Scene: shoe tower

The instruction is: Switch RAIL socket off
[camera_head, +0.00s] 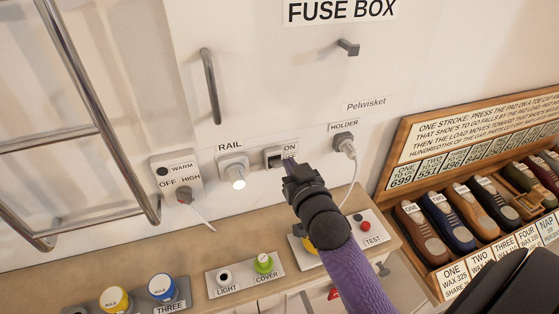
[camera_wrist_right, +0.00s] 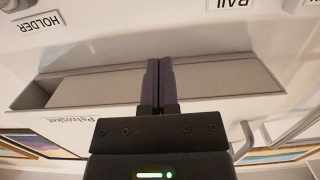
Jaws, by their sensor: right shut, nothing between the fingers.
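The RAIL socket (camera_head: 232,164) is a grey wall fitting under its RAIL label (camera_head: 229,147), with a round white light at its lower edge. Right of it is a small grey switch (camera_head: 272,157) with a dark part, beside an ON label (camera_head: 290,150). My right gripper (camera_head: 288,166) is shut and empty, just right of and overlapping the switch's edge in the head view. In the right wrist view, its closed fingers (camera_wrist_right: 157,85) lie across a long grey housing (camera_wrist_right: 215,75) with a dark recess at the left; contact cannot be told. My left gripper is out of view.
A HOLDER socket (camera_head: 344,144) with a plugged cable is to the right. Below is a wooden ledge (camera_head: 60,278) with buttons. A shoe rack (camera_head: 398,158) stands at right.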

